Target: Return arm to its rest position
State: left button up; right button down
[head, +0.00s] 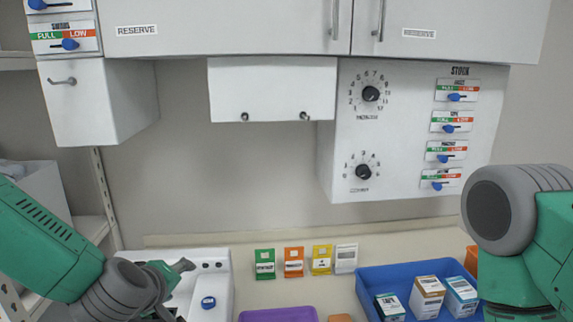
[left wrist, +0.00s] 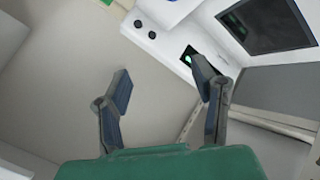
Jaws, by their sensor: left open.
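My left arm comes in from the left in the head view, green with grey joints. My left gripper (head: 172,280) is low at the left, over or in front of a white device (head: 220,270); part of it is cut off by the lower edge. In the left wrist view my left gripper (left wrist: 163,80) has its two dark fingers wide apart, with nothing between them. My right arm stands at the right edge of the head view; its gripper is out of the picture.
A blue tray (head: 375,275) holds several small boxes at the lower right. A purple tray (head: 278,315) is at the bottom middle. Coloured cards, including a green one (head: 265,264), stand at the wall. White cabinets (head: 230,25) and a dial panel (head: 410,130) hang above.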

pick_arm(q)
jog(key=s+a+f+m+g, duration=0.1)
jog(key=s+f+m+g, duration=0.35)
jog(key=s+f, duration=1.05)
jog(key=s+a+f+m+g, duration=0.2)
jog(key=s+f, duration=0.2)
jog(key=s, duration=0.3)
jog(key=s+a+f+m+g+b, duration=0.1)
jog(key=s+a+f+m+g, duration=0.15)
jog(key=s, duration=0.45)
jog(key=s+a+f+m+g, duration=0.1)
jog(key=s+a+f, duration=0.1)
jog(key=s+f, duration=0.3)
notch_tip(320, 180, down, 15)
jog(key=w+d+m+b, duration=0.1)
jog(key=b, duration=1.5)
jog(key=shift+w+d+r, duration=0.15)
jog(key=shift+d, duration=0.05)
